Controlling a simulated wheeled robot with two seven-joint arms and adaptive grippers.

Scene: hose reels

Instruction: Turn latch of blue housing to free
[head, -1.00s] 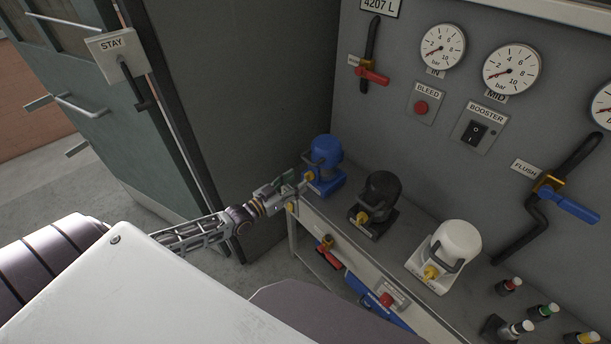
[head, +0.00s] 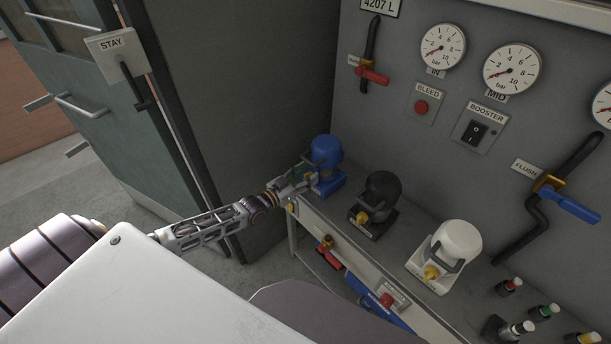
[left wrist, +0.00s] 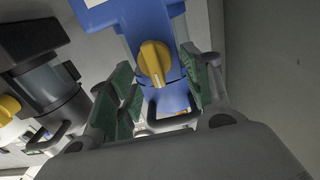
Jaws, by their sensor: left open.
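The blue housing (head: 327,160) stands at the far left end of the bench in the head view. Its yellow latch knob (left wrist: 154,62) shows in the left wrist view on the front of the blue housing (left wrist: 125,17), with a dark handle close by. My left gripper (head: 305,180) is at the front of the blue housing, hiding its latch in the head view. In the left wrist view its green-padded fingers are open to either side, with the latch between them and a little beyond. Contact cannot be told. My right gripper is not in view.
A black housing (head: 381,196) and a white housing (head: 455,249) stand to the right on the bench (head: 398,243). Small bottles sit at the bench's right end. The panel wall with gauges and levers rises behind. A dark cabinet side is at left.

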